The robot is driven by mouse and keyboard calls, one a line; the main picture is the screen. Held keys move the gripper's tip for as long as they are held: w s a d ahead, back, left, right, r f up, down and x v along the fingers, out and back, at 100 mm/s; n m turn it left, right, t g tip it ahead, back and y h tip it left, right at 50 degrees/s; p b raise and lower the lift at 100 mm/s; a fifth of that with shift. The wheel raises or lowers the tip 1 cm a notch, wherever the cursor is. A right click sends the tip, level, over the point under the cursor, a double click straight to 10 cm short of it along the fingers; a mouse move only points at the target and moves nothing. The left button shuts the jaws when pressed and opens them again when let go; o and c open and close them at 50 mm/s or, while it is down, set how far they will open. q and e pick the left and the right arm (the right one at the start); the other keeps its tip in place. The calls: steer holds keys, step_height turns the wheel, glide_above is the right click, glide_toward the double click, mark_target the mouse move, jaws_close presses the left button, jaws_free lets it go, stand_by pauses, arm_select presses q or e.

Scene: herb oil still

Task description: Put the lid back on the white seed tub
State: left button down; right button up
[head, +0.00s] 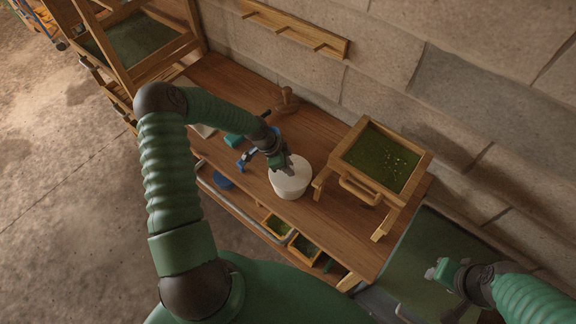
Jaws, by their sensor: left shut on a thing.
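The white seed tub (289,186) stands upright on the wooden bench near its front edge. Its top shows as a pale, flat round surface, which looks like the lid (297,169). My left gripper (286,169) reaches over the tub from the upper left and is shut at the middle of this lid. The gripper hides part of the lid, and I cannot tell whether the lid sits fully on the rim. My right gripper (434,273) is far off at the lower right, away from the tub; its jaws are too small to read.
A raised wooden tray (428,160) with green contents stands right of the tub. A brown wooden object (287,100) and blue and teal items (233,141) lie behind and left. Small boxes (305,247) sit below the bench front. A peg rail (294,27) is on the wall.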

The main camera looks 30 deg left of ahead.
arm_select(q)
steer(key=c, duration=1.1)
jaws_free()
steer(key=o, duration=0.5)
steer(key=shift+c, duration=0.2)
steer(key=shift+r+p, duration=2.75)
steer(key=shift+r, duration=0.75)
steer(key=shift+c, duration=0.3)
